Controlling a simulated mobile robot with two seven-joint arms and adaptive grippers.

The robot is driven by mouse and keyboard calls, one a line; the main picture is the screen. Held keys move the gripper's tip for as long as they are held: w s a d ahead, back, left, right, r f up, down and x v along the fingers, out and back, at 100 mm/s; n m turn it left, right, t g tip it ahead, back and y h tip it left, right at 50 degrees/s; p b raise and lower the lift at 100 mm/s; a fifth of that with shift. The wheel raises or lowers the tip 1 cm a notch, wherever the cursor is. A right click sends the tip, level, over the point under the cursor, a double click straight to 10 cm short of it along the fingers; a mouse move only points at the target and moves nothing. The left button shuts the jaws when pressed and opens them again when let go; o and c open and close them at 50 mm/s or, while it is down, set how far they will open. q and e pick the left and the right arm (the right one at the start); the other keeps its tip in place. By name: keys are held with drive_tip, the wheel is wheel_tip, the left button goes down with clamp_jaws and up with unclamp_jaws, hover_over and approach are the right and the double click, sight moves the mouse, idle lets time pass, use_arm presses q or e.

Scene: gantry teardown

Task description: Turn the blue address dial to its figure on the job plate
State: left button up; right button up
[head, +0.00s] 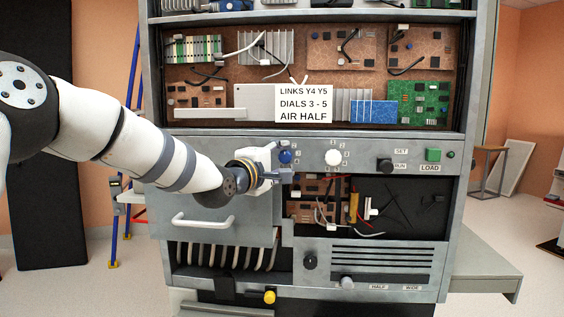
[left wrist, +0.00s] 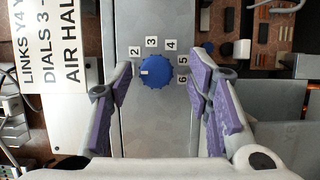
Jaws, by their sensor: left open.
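The blue address dial (head: 286,157) is on the grey control strip; it also shows in the left wrist view (left wrist: 156,72). Figures 2 to 6 are visible around it. Its white mark points left, below the 2; any figure there is hidden by a finger. The white job plate (head: 303,104) reads "LINKS Y4 Y5, DIALS 3 - 5, AIR HALF". My left gripper (head: 279,168) is at the dial. In the left wrist view its purple-padded fingers (left wrist: 158,92) are open, one each side of the dial, with gaps. My right gripper is not in view.
A white dial (head: 333,157) sits right of the blue one, then a black knob (head: 385,165) and a green LOAD button (head: 433,154). Below are an open bay with wires and a grey drawer front with a white handle (head: 206,219). Circuit boards fill the shelf above.

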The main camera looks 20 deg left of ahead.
use_arm(q)
drive_tip(key=shift+r, duration=0.2)
drive_tip(key=shift+s, duration=0.1)
clamp_jaws()
drive_tip(key=shift+r, duration=0.1)
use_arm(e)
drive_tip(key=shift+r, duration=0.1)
